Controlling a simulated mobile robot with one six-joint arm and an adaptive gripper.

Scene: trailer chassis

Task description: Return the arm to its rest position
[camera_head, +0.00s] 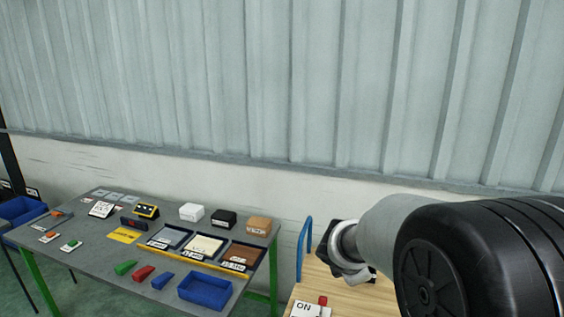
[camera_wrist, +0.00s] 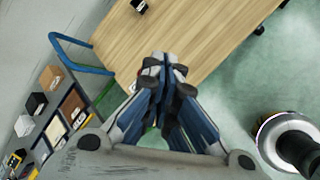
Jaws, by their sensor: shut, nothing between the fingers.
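My arm reaches in from the right side of the head view. My gripper (camera_wrist: 165,68) is shut and empty in the wrist view, its fingertips together over the wooden top of a cart (camera_wrist: 165,30). In the head view the end of my arm (camera_head: 345,250) hangs above the same cart top (camera_head: 335,295), and the fingers are mostly hidden there.
A grey table (camera_head: 95,245) on green legs stands left of the cart, with boxes, trays and a blue bin (camera_head: 205,290). The cart has a blue handle (camera_head: 304,248) and a white ON sign (camera_head: 306,309). A corrugated wall (camera_head: 270,80) stands behind.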

